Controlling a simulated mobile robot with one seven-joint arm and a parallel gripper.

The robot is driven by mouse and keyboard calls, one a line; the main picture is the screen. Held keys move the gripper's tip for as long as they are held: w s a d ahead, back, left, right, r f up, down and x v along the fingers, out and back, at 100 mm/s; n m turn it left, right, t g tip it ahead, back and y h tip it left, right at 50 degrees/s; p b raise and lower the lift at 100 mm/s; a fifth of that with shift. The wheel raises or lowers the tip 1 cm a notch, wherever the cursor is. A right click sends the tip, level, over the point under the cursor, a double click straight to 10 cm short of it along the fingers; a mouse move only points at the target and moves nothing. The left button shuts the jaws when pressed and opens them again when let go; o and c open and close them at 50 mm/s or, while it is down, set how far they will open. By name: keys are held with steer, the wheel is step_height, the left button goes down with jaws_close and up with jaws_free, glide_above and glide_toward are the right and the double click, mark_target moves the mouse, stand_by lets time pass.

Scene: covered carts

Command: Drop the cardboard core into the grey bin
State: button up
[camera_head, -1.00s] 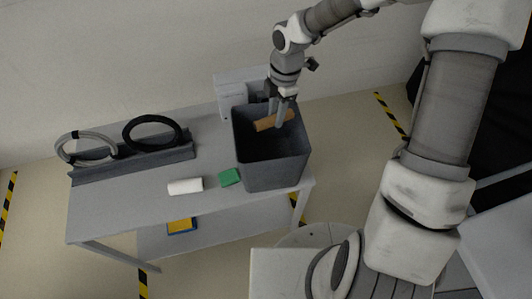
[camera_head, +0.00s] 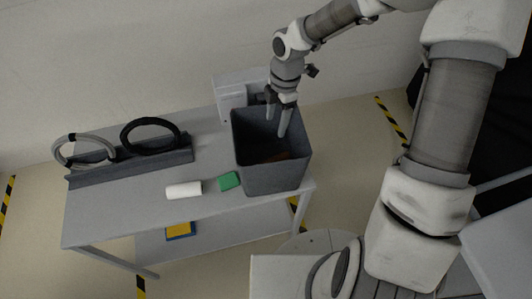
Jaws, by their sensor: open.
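The grey bin (camera_head: 272,179) stands upright at the right end of the grey table, its open top facing up. The brown cardboard core (camera_head: 281,156) lies low inside the bin, in shadow and partly hidden by a finger and the bin wall. My gripper (camera_head: 276,127) is above the bin with its fingers pointing down into the opening. The fingers are apart and empty, and the core is below them.
The table (camera_head: 215,148) also bears a white roll (camera_head: 184,190), a green block (camera_head: 229,181) and a grey rack (camera_head: 130,163) with a black coil (camera_head: 151,134) and a grey coil (camera_head: 84,151). A pale box-like unit (camera_head: 231,96) stands behind the bin.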

step_height(320, 180, up, 17)
steer(key=w+d, duration=0.1)
steer(key=shift+d, duration=0.4)
